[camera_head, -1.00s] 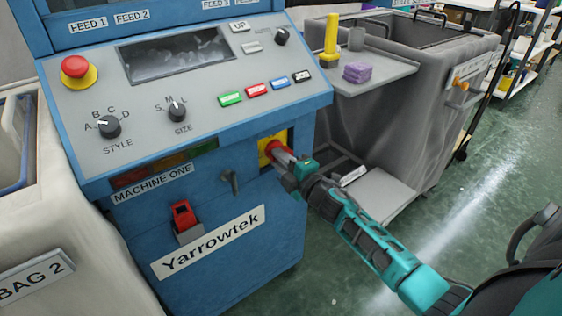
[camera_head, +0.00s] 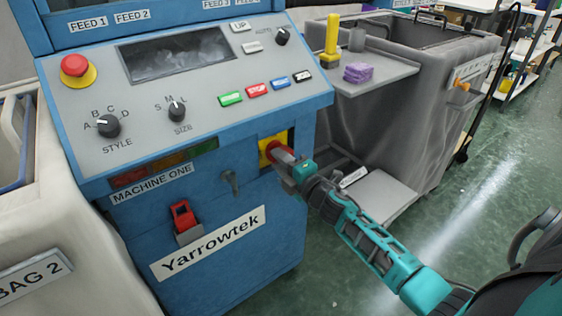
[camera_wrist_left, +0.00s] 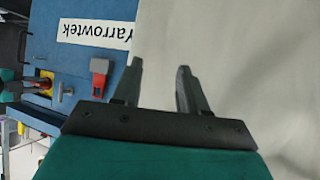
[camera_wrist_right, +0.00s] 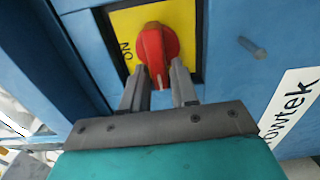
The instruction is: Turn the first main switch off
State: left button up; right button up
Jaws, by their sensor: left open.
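The main switch is a red rotary knob (camera_head: 281,154) on a yellow plate (camera_head: 264,149) at the right of the blue machine's front. In the right wrist view, the knob (camera_wrist_right: 158,55) has its raised grip running up and down the picture, not towards the ON mark (camera_wrist_right: 126,50) at the left. My right gripper (camera_wrist_right: 160,72) is open, its fingers on either side of the knob's lower end; I cannot tell whether either touches it. It also shows in the head view (camera_head: 283,166). My left gripper (camera_wrist_left: 159,68) is open and empty, in front of a pale surface.
A red lever switch (camera_head: 183,216) and a grey handle (camera_head: 231,183) are on the machine front. A red stop button (camera_head: 75,66) is on the panel above. A grey bin (camera_head: 410,110) with a side shelf (camera_head: 385,75) stands at the right.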

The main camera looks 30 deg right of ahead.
pick_arm(q)
jog(key=shift+a, duration=0.1)
pick_arm(e)
jog(key=shift+o, duration=1.3)
pick_arm(q)
jog(key=shift+r+p, duration=0.6)
jog(key=shift+p, duration=0.05)
pick_arm(e)
jog(key=s+d, duration=0.1)
jog(key=s, duration=1.2)
jog(key=shift+w, duration=0.1)
pick_arm(q)
notch_tip(320, 180, up, 8)
jog(key=s+a+y+p, duration=0.1)
jog(key=a+p, duration=0.1)
jog(key=p, duration=1)
jog(key=shift+s+a+f, duration=0.2)
jog(key=shift+s+a, duration=0.1)
jog(key=shift+a, duration=0.1)
pick_arm(e)
jog(key=s+a+m+g, duration=0.3)
jog(key=s+a+m, duration=0.3)
jog(key=a+m, duration=0.2)
jog(key=s+a+f+m+g, duration=0.1)
jog(key=s+a+m+g, duration=0.3)
jog(key=s+a+m, duration=0.2)
jog(key=a+m, duration=0.2)
jog(key=shift+a+m, duration=0.3)
